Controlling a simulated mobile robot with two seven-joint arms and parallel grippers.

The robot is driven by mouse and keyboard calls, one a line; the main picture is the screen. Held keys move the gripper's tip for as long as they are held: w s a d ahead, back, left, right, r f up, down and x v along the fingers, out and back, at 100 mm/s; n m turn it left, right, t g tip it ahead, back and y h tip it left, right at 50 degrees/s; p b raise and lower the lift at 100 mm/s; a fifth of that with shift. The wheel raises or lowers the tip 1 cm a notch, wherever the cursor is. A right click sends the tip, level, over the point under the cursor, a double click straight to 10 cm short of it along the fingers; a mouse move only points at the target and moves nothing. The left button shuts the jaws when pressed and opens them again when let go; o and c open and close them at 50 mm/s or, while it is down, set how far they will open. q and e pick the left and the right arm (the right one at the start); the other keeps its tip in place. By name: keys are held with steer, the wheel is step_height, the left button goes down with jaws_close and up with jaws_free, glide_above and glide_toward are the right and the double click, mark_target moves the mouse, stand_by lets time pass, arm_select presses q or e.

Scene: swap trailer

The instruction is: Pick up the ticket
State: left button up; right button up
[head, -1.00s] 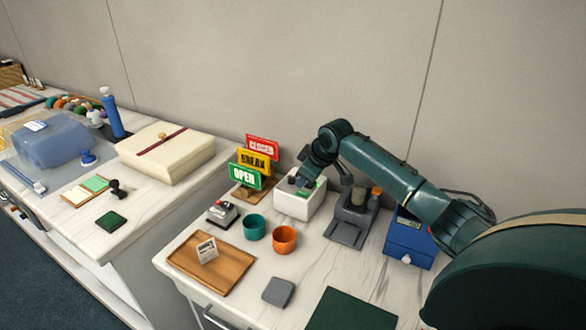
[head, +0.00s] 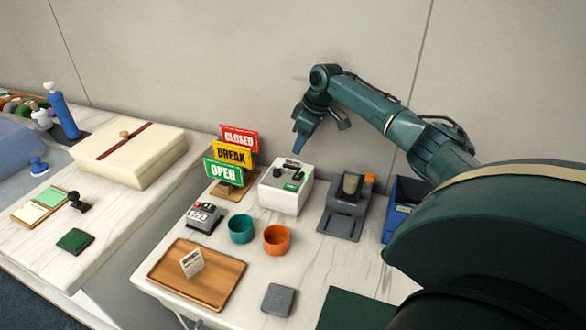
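A small white printed card (head: 192,262), which looks like the ticket, stands tilted on the wooden tray (head: 222,275) at the front left of the right-hand counter. A white box (head: 283,200) with dark parts and a green label on top stands farther back. No separate ticket can be made out on it. My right gripper (head: 321,136) is above and behind the white box, clear of it. Its fingers are spread and nothing shows between them. It is well away from the card. My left gripper is not in view.
Green (head: 241,229) and orange (head: 276,239) cups stand between tray and box. Stacked signs (head: 232,155) are left of the box; a grey device (head: 346,208) is right of it. A grey block (head: 278,299) lies in front. The wall closes off the back.

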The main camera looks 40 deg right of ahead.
steer(key=x, duration=0.5)
steer(key=shift+a+f, duration=0.1)
steer(key=shift+a, duration=0.1)
jaws_close()
